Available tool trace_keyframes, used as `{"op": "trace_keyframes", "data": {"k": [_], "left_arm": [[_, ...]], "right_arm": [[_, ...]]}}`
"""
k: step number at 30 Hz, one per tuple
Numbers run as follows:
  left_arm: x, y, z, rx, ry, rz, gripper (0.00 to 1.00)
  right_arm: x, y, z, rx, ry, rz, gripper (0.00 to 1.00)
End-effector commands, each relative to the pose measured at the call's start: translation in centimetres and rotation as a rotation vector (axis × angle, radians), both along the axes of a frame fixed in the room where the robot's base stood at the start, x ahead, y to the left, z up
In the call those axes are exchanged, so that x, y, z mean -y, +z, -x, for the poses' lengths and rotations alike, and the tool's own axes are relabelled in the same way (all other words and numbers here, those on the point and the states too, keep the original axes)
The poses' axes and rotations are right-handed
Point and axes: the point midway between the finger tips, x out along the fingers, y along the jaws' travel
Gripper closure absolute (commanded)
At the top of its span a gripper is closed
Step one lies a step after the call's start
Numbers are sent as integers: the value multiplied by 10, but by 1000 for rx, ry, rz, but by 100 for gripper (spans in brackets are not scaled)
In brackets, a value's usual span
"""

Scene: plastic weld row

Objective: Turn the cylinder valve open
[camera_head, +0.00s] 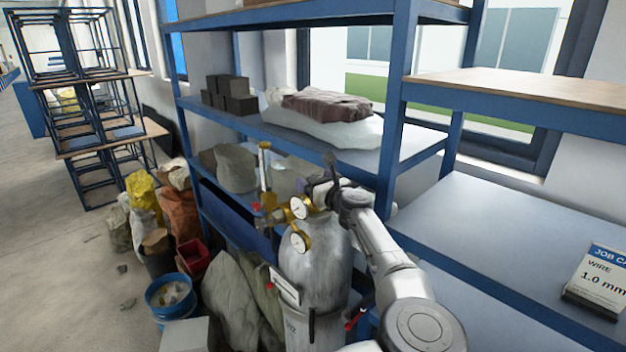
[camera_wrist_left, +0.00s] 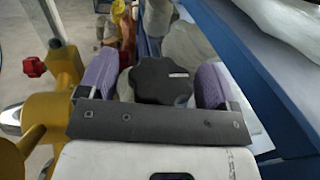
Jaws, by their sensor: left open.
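The grey gas cylinder (camera_head: 315,270) stands upright in front of the shelving in the head view, with a brass regulator and two round gauges (camera_head: 300,207) at its top. My left gripper (camera_head: 324,186) is at the cylinder top, beside the regulator. In the left wrist view, the black lobed valve knob (camera_wrist_left: 162,80) lies between the two purple-padded fingers of my left gripper (camera_wrist_left: 155,84). The fingers are open, one on each side of the knob; I cannot tell whether they touch it. The knob is not clear in the head view. My right gripper is not in view.
Blue-framed shelving (camera_head: 395,120) stands close behind and right of the cylinder. A brass fitting with a red knob (camera_wrist_left: 33,67) is left of the fingers. Sacks (camera_head: 230,295) and a blue bucket (camera_head: 171,300) crowd the left floor.

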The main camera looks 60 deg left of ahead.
Motion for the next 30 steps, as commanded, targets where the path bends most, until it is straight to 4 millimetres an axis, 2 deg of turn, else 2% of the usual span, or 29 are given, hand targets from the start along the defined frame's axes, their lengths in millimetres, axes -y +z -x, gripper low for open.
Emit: {"op": "trace_keyframes", "data": {"k": [8, 24, 30], "left_arm": [[0, 0, 0, 0, 0, 0, 16], [0, 0, 0, -1, 1, 0, 64], [0, -2, 0, -2, 21, -1, 64]], "right_arm": [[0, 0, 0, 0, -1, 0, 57], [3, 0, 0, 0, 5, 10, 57], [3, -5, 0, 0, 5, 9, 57]]}}
